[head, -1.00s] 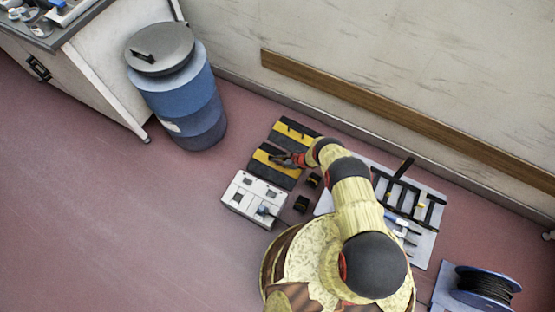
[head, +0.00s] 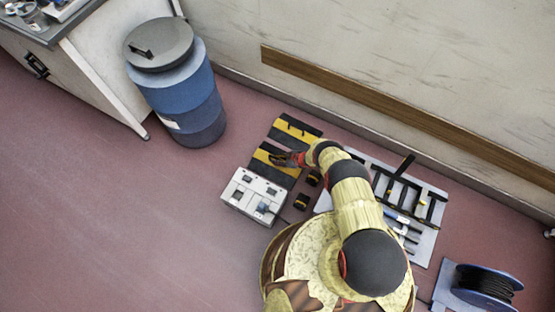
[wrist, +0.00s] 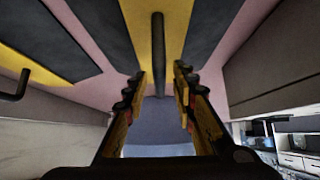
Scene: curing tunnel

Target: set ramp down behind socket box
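Two black ramps with yellow stripes and bar handles lie in the head view behind the white socket box (head: 253,195). The near ramp (head: 279,172) is close to the box's far edge and looks flat on the floor; the far ramp (head: 296,131) lies just beyond it, towards the wall. My gripper (head: 282,158) is over the near ramp. In the wrist view my gripper (wrist: 160,88) has its fingers apart, one on each side of a dark handle (wrist: 158,50) on a yellow stripe, with a gap on both sides.
Small black blocks (head: 302,202) lie right of the socket box. A board with black bars (head: 429,229) lies right of my arm, with a cable reel (head: 486,285) beyond. A blue drum (head: 180,95) stands left of the ramps. Open floor lies at left.

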